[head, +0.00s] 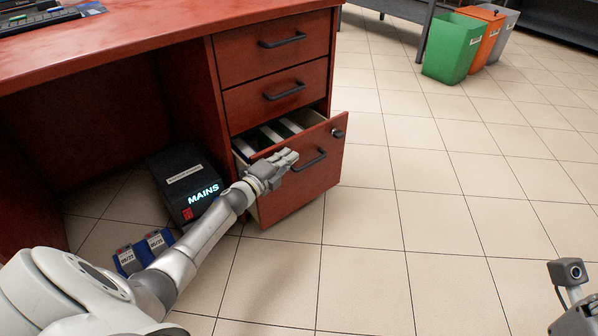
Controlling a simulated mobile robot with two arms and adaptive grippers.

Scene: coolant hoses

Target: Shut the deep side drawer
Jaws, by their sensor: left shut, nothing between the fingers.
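The deep side drawer (308,186) is the lowest of the desk pedestal's drawers and stands pulled out. Its red-brown front has a dark bar handle (310,161) and a round lock near the top right corner. Files or dividers show inside it. My left gripper (292,158) is shut and empty. It is at the drawer front's upper left, close to the handle; I cannot tell whether it touches the front. Part of my right arm's end shows at the lower right edge, but its fingers are not in view.
Two shut drawers (272,58) sit above the deep one in the red desk (150,38). A black box marked MAINS (188,185) and blue packs (143,248) stand on the floor at left. Green (451,47), orange and grey bins are at the back. The tiled floor at right is clear.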

